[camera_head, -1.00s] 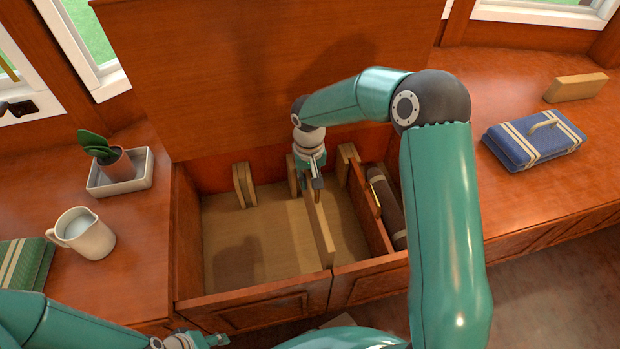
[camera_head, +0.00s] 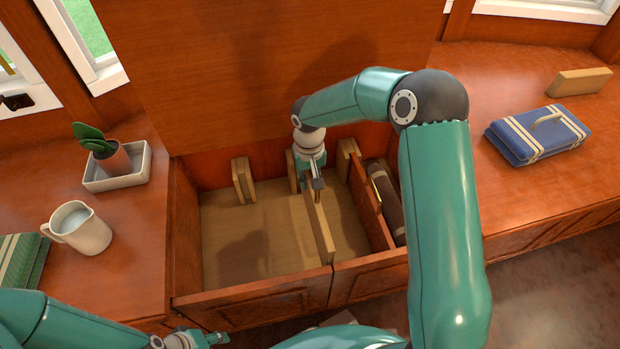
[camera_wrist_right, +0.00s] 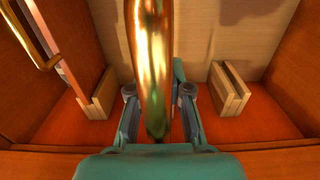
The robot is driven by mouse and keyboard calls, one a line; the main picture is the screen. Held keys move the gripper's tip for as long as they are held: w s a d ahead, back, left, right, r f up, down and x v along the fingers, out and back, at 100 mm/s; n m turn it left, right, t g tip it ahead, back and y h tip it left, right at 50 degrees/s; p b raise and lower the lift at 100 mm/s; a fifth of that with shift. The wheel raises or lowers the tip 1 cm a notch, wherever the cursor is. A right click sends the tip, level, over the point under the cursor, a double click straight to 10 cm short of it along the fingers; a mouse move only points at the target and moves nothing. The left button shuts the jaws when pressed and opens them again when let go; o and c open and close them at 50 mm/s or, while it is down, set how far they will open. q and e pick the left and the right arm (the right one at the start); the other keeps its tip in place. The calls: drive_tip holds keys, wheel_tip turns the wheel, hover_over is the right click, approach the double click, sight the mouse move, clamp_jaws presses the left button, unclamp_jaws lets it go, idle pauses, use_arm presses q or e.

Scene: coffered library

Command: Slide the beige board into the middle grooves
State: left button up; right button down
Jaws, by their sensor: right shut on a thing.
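The beige board (camera_head: 322,235) stands on edge in the open wooden chest (camera_head: 250,309), running front to back. My right gripper (camera_head: 315,184) is shut at the top of its far part. In the right wrist view a shiny gold bar (camera_wrist_right: 152,70) lies between the fingers of this gripper (camera_wrist_right: 159,105) and hides the board. The middle groove blocks (camera_head: 292,172) at the back wall are partly behind the gripper. I cannot tell whether the board's far end sits between them. My left gripper (camera_head: 205,340) is at the bottom edge; its jaws are too small to read.
Left groove blocks (camera_head: 243,182) and right groove blocks (camera_head: 347,160) flank the middle. A divider (camera_head: 368,205) and a dark brown roll (camera_head: 385,200) are at the chest's right. A mug (camera_head: 82,232), a potted plant (camera_head: 112,160) and a blue case (camera_head: 540,136) stand on the counters.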

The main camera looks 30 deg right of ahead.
sight(309, 206)
drive_tip(key=shift+f+b, duration=4.8)
drive_tip(key=shift+f, duration=1.55)
drive_tip(key=c, duration=1)
unclamp_jaws()
wheel_tip(309, 206, up, 12)
drive_tip(key=shift+f, duration=0.1)
